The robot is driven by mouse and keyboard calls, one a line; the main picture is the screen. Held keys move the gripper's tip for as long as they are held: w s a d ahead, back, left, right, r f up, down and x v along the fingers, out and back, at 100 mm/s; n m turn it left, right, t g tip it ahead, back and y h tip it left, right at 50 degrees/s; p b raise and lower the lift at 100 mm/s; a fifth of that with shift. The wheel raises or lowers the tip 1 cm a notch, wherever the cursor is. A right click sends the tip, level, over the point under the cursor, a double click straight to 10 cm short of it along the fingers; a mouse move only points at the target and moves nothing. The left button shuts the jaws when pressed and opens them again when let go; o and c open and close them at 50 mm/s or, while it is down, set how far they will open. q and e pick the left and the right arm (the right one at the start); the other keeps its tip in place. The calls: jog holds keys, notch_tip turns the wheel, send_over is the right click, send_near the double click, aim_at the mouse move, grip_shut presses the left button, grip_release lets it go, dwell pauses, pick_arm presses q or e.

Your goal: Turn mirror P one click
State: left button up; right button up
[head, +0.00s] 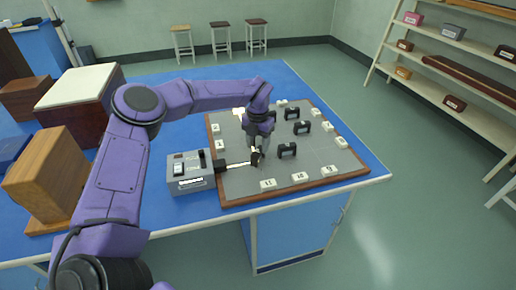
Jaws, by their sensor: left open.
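Three small black mirror mounts stand on the grey board (235,185) on the blue table: a near one (287,150), a middle one (302,127) and a far one (291,112). I cannot read any letter on them, so I cannot tell which is mirror P. My left gripper (257,158) points down over the board's left-middle part, left of the near mount. It is open. Its fingers are small and dark here, and whatever is between or under them is mostly hidden. My right gripper is out of view.
A grey box with a switch (188,171) stands at the board's left edge, with a dark nozzle towards my gripper. White numbered blocks (268,184) line the board's rim. Wooden boxes (48,172) stand on the left. The board's right-middle is clear.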

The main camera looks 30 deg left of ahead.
aim_at(258, 150)
pick_arm(q)
notch_tip(258, 150, up, 8)
jog(key=b, duration=0.1)
jog(key=shift+r, duration=0.25)
